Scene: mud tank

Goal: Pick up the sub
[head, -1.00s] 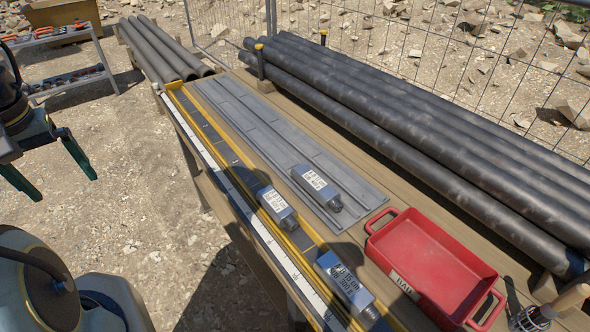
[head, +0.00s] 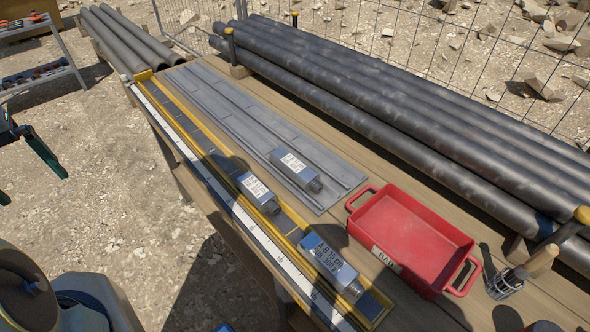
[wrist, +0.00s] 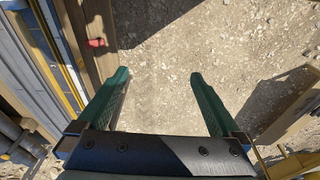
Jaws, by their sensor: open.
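One (head: 296,168) lies on the grey grooved tray (head: 215,112). A second (head: 258,193) and a larger third (head: 328,262) lie along the yellow-edged measuring rack (head: 176,98). Label text is mostly too small to read. My gripper (head: 35,188) is at the left edge of the head view, away from the bench. In the wrist view my gripper (wrist: 159,74) is open, its green fingers apart and empty over the ground.
A red tray (head: 355,207) with handles stands right of the pieces; a wire brush (head: 505,284) lies beside it. Long dark pipes (head: 400,110) line the bench's back before a mesh fence. A tool shelf (head: 40,72) stands far left.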

